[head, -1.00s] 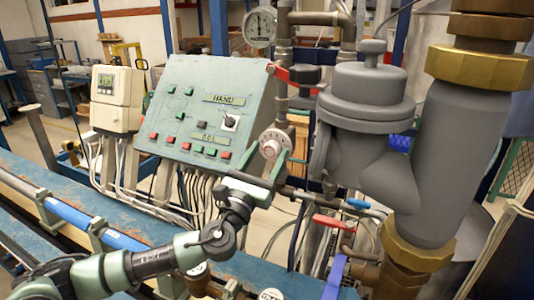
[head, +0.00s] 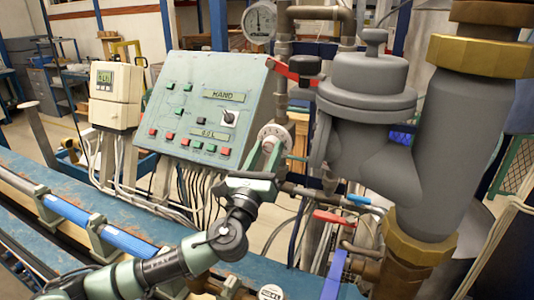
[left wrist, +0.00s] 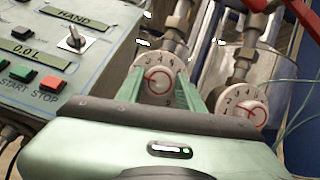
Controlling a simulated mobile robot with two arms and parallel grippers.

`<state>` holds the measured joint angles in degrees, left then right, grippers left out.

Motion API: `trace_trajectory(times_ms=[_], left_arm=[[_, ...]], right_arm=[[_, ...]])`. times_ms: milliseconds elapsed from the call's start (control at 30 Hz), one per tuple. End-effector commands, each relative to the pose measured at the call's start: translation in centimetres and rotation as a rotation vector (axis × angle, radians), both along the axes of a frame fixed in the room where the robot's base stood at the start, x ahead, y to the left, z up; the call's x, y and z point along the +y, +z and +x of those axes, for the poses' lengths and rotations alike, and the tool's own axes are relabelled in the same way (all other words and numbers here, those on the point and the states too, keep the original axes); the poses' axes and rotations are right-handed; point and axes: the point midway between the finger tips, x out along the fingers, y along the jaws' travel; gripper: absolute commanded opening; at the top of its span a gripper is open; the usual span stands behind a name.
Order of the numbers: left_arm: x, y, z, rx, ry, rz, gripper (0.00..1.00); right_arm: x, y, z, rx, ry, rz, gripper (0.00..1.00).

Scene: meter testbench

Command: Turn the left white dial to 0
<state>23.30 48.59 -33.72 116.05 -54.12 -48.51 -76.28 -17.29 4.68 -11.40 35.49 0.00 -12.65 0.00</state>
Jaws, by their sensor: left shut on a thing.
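The left white dial (left wrist: 158,81) has a numbered rim and a red mark on its face in the left wrist view. In the head view the white dial (head: 274,132) sits on the pipework right of the control panel. My left gripper (left wrist: 161,92) is shut on this dial, one green finger on each side. In the head view my left gripper (head: 265,153) reaches up to the dial from below. A second white dial (left wrist: 245,107) is to its right, outside the fingers. The exact setting is too small to read surely. My right gripper is not in view.
A sloped control panel (head: 207,105) with buttons and a switch stands close left of the dial. A large grey valve body (head: 365,125) and a red-handled lever (head: 333,218) are to the right. A blue bench (head: 90,205) runs below.

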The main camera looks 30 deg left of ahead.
Motion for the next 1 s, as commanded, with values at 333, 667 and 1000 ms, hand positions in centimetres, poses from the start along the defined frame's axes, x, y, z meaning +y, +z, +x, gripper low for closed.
trace_trajectory(times_ms=[333, 667, 1000], left_arm=[[-0.2, 0.1, 0.0, -0.018, 0.0, -0.335, 0.0], [-0.2, 0.2, 0.0, -0.035, 0.002, -0.61, 0.0], [-0.2, 0.2, 0.0, -0.044, 0.001, -0.773, 0.0]], right_arm=[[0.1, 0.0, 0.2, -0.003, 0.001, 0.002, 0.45], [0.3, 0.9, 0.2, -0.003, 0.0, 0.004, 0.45], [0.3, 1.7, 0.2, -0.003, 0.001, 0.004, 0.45]])
